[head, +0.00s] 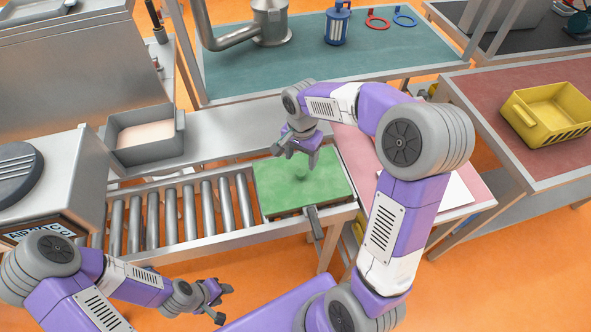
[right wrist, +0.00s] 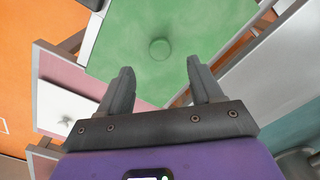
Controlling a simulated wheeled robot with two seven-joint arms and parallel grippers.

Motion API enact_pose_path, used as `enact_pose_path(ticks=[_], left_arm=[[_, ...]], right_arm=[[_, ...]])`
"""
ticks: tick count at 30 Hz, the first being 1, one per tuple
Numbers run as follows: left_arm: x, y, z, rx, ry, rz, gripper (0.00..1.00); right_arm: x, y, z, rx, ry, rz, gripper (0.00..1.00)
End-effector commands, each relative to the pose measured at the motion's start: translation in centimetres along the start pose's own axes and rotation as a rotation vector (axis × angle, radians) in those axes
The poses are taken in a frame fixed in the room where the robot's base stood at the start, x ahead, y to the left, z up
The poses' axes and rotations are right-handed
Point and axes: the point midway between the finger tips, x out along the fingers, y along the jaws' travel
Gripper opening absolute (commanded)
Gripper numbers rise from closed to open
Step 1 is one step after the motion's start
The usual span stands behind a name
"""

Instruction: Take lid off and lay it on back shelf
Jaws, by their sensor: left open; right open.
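The lid (head: 331,196) is a flat green panel at the right end of the roller conveyor, with a small round green knob on it. In the right wrist view the lid (right wrist: 190,28) fills the upper middle, and its knob (right wrist: 159,49) lies just beyond and between the fingertips. My right gripper (head: 295,160) is open and empty above the lid; it also shows in the right wrist view (right wrist: 160,68). My left gripper (head: 224,303) is open and empty, low in front of the conveyor. A bare steel shelf (head: 228,134) runs behind the conveyor.
A grey bin (head: 145,134) stands at the shelf's left end. Behind it, a teal-topped bench (head: 290,68) holds a metal vessel (head: 270,22), a blue canister (head: 337,24) and rings. A pink-topped table (head: 352,150) adjoins the conveyor's right end. A yellow tray (head: 550,112) sits far right.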

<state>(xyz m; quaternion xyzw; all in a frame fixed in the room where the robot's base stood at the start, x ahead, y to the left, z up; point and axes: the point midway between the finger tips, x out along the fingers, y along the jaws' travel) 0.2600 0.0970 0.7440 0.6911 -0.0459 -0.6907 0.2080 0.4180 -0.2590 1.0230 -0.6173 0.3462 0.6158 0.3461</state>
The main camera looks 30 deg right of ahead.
Motion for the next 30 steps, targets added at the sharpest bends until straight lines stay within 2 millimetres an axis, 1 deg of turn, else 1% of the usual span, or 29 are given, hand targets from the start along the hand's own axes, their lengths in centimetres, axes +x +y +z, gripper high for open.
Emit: enact_pose_path(ticks=[1, 5, 9, 12, 15, 21, 23, 30], left_arm=[[0.2, -0.1, 0.0, 0.000, 0.000, 0.000, 0.43], [0.5, -0.2, 0.0, 0.000, 0.000, 0.000, 0.43], [0.9, -0.4, -0.1, 0.000, 0.001, 0.000, 0.43], [1.1, -0.4, -0.1, 0.000, 0.001, 0.000, 0.43], [1.1, -0.4, -0.1, 0.000, 0.001, 0.000, 0.43], [1.1, -0.4, -0.1, 0.000, 0.001, 0.000, 0.43], [1.1, -0.4, -0.1, 0.000, 0.001, 0.000, 0.43], [1.1, -0.4, -0.1, 0.000, 0.001, 0.000, 0.43]], right_arm=[[0.8, 0.1, 0.0, 0.000, -0.003, 0.003, 0.65], [2.4, 0.0, 0.0, -0.002, -0.003, 0.003, 0.65], [4.6, -0.1, -0.1, -0.001, -0.003, 0.002, 0.65], [5.8, -0.1, -0.1, -0.001, -0.002, 0.001, 0.65], [6.3, -0.1, -0.1, -0.002, -0.001, 0.001, 0.65], [6.2, -0.1, -0.1, -0.002, -0.001, 0.000, 0.65], [6.2, -0.1, -0.1, -0.002, -0.001, 0.000, 0.57], [6.2, -0.1, -0.1, -0.002, -0.001, 0.000, 0.21]])
